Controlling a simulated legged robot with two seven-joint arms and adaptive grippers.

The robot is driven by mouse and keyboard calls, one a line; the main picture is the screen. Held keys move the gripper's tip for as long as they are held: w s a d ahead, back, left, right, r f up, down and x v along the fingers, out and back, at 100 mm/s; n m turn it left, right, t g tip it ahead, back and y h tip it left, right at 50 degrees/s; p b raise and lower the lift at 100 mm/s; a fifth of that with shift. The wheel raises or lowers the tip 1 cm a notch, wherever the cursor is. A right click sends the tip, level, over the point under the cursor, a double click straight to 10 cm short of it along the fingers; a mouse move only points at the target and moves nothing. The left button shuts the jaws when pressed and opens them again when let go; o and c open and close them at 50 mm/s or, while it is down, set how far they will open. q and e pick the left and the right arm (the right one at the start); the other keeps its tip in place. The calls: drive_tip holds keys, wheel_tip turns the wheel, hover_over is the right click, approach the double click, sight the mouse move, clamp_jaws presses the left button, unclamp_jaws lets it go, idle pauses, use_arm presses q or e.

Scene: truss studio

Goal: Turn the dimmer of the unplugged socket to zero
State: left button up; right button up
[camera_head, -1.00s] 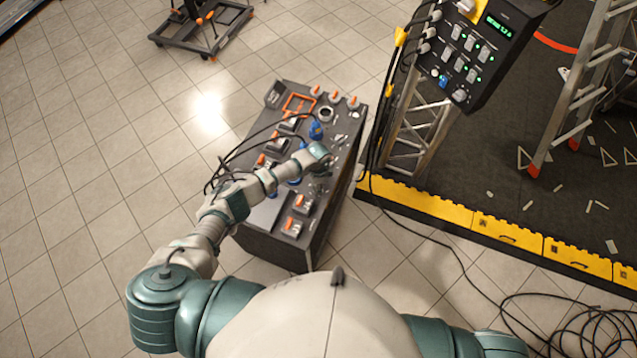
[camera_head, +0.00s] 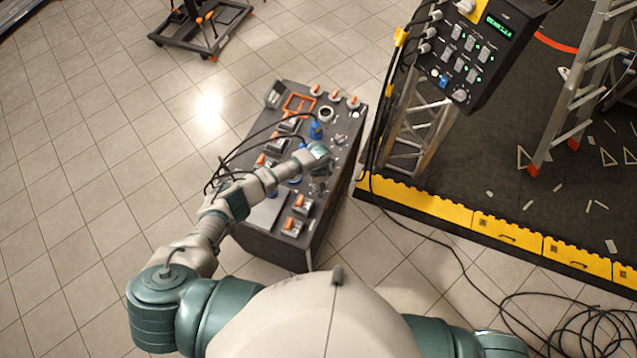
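A dark power distribution box (camera_head: 262,246) stands on the tiled floor. Its top carries orange-and-grey switches, blue plugs such as the far blue plug (camera_head: 316,131), and several small knobs on the right side. One orange-and-grey switch (camera_head: 304,203) sits at the near end. My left arm reaches over the box, and my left gripper (camera_head: 319,187) is at the right part of its top, among small dark parts. The fingers are small and dark there, so I cannot tell if they touch a dimmer. The unplugged socket is not clearly made out. My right gripper is out of view.
A control panel (camera_head: 478,58) with a green display is mounted on a truss (camera_head: 420,127) right of the box. Black cables hang by it. A yellow-edged black platform (camera_head: 455,209) carries a ladder (camera_head: 580,88). Coiled cable (camera_head: 575,325) lies at lower right.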

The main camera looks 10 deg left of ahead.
use_arm(q)
wheel_tip(320, 180, up, 12)
drive_tip(key=shift+w+f, duration=0.15)
idle(0.6)
